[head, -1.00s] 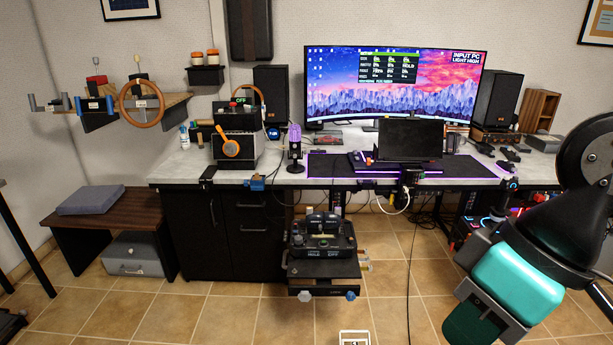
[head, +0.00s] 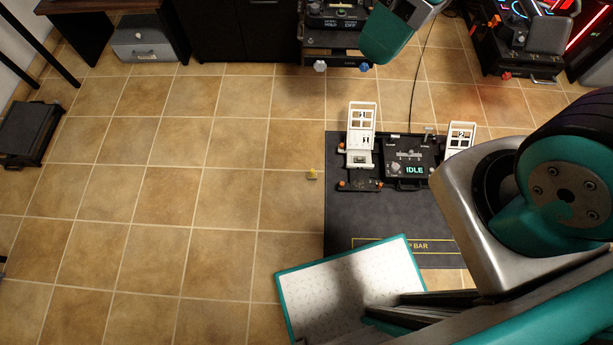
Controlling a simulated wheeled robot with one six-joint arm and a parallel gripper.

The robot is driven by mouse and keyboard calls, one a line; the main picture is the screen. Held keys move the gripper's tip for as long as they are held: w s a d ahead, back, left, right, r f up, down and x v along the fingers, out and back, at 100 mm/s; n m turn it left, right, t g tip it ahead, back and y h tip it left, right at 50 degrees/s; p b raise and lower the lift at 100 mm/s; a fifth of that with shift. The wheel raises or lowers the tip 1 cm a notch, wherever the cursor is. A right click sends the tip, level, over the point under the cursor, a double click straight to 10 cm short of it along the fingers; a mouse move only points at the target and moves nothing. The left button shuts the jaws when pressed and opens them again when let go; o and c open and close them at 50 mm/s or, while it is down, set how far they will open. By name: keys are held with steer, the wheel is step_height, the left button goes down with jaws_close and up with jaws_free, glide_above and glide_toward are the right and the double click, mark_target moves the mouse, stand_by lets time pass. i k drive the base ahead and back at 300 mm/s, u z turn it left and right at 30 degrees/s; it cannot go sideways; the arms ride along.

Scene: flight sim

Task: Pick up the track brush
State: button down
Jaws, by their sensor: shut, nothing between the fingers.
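I cannot make out a track brush for certain in the head view. Teal and grey parts of my arm show at the top centre and the right. No gripper fingers show.
A grey drawer box (head: 148,42) and black case (head: 30,130) stand left. The left floor is clear.

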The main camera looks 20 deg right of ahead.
mark_target(312, 175)
steer(key=z, duration=0.6)
steer(key=k, duration=1.2)
steer(key=u, duration=0.6)
